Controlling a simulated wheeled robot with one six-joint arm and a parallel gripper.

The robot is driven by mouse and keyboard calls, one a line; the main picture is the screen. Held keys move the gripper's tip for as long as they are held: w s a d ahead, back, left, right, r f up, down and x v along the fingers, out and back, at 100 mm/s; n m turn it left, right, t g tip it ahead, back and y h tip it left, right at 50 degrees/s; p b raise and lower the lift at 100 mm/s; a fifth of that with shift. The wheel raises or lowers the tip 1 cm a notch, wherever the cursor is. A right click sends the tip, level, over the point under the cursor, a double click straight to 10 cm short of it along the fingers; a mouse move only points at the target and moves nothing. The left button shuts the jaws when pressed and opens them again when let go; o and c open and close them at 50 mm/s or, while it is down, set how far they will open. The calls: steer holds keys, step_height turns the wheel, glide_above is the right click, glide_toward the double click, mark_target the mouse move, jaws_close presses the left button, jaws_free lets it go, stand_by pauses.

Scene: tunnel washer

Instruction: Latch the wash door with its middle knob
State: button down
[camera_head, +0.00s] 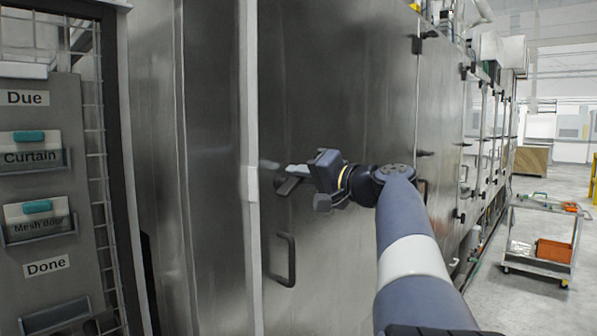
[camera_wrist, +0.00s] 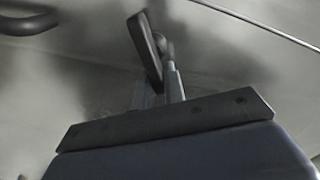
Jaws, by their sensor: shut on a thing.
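The wash door (camera_head: 340,95) is a tall stainless steel panel filling the middle of the head view. It looks closed or nearly so against the white frame strip at its left edge. The middle knob (camera_head: 288,186) is a dark lever on the door near that edge; in the wrist view the dark lever (camera_wrist: 146,50) slants between the fingers. My gripper (camera_head: 300,170) is shut on this knob, and its pale fingers (camera_wrist: 160,88) show on both sides of it. Whether the latch is engaged cannot be told.
A dark D-shaped pull handle (camera_head: 289,260) sits below the knob. A card board (camera_head: 40,180) with Due and Done labels stands at the left. More washer doors run back to the right. A cart (camera_head: 540,240) with an orange bin (camera_head: 555,250) stands on open floor at the right.

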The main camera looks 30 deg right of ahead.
steer(key=m, duration=0.3)
steer(key=shift+d+f+m+p, duration=0.15)
steer(key=shift+f+m+p, duration=0.15)
steer(key=shift+p, duration=0.1)
steer(key=shift+f+m+p, duration=0.2)
steer(key=shift+m, duration=0.5)
steer(key=shift+f+m+p, duration=0.15)
steer(key=shift+f+m, duration=0.05)
steer(key=shift+m, duration=0.5)
steer(key=c, duration=1.5)
jaws_free()
steer(key=shift+d, duration=0.1)
steer(key=b+v, duration=0.3)
steer(key=v, duration=0.7)
steer(key=shift+s+d, duration=0.1)
steer(key=shift+s, duration=0.25)
